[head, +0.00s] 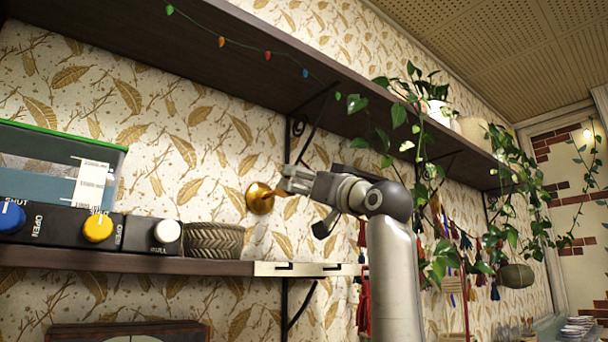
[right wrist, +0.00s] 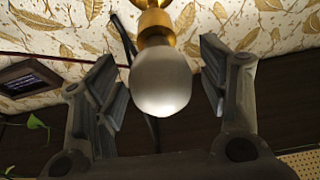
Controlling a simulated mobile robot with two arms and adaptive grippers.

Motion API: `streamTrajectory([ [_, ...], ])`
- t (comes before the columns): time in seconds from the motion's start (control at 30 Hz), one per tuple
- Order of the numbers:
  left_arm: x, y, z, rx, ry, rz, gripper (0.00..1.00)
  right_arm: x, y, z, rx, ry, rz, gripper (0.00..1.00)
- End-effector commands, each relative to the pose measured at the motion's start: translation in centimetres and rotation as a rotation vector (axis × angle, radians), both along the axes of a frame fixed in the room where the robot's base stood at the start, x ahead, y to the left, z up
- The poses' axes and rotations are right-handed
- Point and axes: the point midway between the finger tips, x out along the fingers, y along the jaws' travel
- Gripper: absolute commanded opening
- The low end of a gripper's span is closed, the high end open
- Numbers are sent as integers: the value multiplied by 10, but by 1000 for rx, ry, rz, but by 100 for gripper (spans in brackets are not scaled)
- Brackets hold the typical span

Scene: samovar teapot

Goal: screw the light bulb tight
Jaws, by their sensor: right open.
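The light bulb (right wrist: 160,80) is frosted white and round. In the right wrist view it sits below a brass socket (right wrist: 155,25) fixed to the papered wall. In the head view the brass wall fitting (head: 260,198) shows, and the bulb is hidden behind my gripper. My right gripper (head: 287,183) is at the fitting. In the right wrist view its two fingers (right wrist: 160,85) are spread, one on each side of the bulb, with gaps between them and the glass. My left gripper is not in view.
A dark shelf (head: 270,60) runs above my right arm, with trailing plants (head: 400,120). A lower shelf (head: 130,261) holds a woven basket (head: 213,239) and a box with coloured knobs (head: 98,229). Tassels (head: 440,225) hang at the right.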

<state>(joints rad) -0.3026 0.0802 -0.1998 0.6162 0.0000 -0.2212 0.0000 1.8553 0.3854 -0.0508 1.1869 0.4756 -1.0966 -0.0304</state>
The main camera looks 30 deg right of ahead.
Motion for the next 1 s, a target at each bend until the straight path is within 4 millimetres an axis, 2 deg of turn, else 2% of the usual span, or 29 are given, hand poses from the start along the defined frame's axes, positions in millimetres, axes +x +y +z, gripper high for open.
streamTrajectory([
  [0.03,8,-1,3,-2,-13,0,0,2,0,2,0,-1,0,67],
  [0.13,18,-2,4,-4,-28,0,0,5,0,2,-1,-1,0,67],
  [0.33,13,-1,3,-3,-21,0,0,5,0,1,-1,0,0,67],
  [0.7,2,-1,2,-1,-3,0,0,4,0,2,-1,-1,0,21],
  [1.0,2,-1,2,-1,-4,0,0,4,1,2,39,1,1,21],
])
